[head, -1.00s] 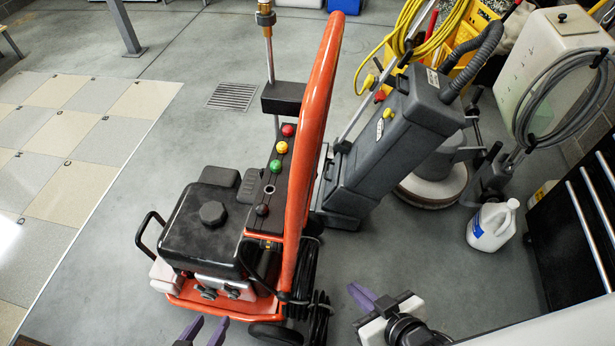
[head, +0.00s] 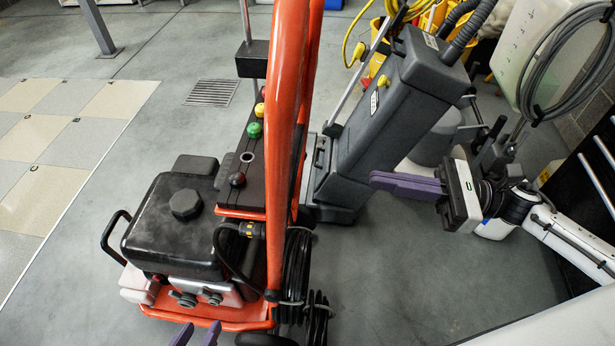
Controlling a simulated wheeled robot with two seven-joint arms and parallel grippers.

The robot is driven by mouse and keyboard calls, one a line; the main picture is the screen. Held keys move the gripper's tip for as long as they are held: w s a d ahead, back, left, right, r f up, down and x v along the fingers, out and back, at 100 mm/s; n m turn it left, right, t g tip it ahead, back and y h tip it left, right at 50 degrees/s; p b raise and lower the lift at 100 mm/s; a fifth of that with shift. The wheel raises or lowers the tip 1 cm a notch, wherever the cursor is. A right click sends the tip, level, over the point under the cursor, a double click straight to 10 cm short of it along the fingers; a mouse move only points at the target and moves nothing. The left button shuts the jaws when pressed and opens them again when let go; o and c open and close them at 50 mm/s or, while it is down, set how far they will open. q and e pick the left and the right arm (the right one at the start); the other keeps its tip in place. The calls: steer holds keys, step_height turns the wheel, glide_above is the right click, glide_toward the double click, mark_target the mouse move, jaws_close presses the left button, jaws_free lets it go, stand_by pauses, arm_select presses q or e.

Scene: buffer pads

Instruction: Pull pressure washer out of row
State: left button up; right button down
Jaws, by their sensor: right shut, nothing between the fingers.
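The pressure washer (head: 172,230) stands upright on the floor left of centre. It has a black engine, an orange base and a tall orange handle frame (head: 288,110). A black hose (head: 300,262) hangs on its right side. My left gripper (head: 197,337) shows only its purple fingertips at the bottom edge, apart and empty, by the front of the orange base. My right gripper (head: 374,180) is shut and empty, its purple fingers pointing left, to the right of the handle frame and in front of a grey floor machine. It appears clear of the handle.
The grey floor machine (head: 385,115) stands close behind the washer's right side. A tank with a coiled grey hose (head: 530,50) and a black cabinet (head: 590,205) are at right. Pale floor tiles (head: 35,140) lie at left. Floor at lower centre right is clear.

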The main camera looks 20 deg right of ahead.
steer(key=x, duration=1.4)
steer(key=shift+s, duration=0.15)
steer(key=shift+a, duration=0.1)
